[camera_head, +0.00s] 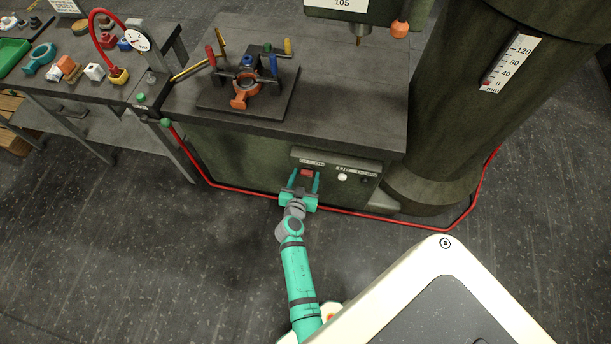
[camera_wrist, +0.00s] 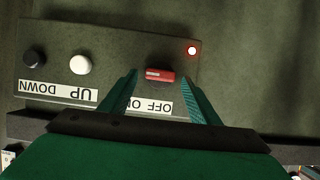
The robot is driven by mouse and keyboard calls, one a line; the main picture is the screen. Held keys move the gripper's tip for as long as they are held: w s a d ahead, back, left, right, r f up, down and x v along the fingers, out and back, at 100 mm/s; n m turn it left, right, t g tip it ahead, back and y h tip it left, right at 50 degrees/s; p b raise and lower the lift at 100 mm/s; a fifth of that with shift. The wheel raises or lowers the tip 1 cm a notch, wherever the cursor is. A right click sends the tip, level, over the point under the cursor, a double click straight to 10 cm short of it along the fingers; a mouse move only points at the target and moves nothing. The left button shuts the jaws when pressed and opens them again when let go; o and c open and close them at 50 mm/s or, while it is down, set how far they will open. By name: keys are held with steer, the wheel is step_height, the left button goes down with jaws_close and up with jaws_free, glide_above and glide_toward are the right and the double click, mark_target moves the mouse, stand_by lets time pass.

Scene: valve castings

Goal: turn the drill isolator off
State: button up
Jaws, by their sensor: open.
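The drill isolator is a red switch (camera_wrist: 160,75) on a dark control panel, above a label reading "OFF ON" in the wrist view, where the text appears upside down. In the head view the red switch (camera_head: 307,173) shows on the front of the drill's base cabinet. My gripper (camera_head: 302,181) is open in front of the panel, with its two teal fingers on either side of the switch. In the wrist view the fingers (camera_wrist: 161,88) flank the switch with gaps on both sides. I cannot tell how deep the fingertips reach.
White (camera_wrist: 80,64) and black (camera_wrist: 34,59) buttons marked UP and DOWN share the panel. A red hose (camera_head: 245,192) runs along the cabinet's foot. The drill table (camera_head: 350,90) overhangs above. The floor around is clear.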

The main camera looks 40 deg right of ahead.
steer(key=shift+w+d+f, duration=0.1)
steer(key=shift+w+d, duration=0.05)
steer(key=c, duration=1.1)
steer(key=shift+o, duration=0.2)
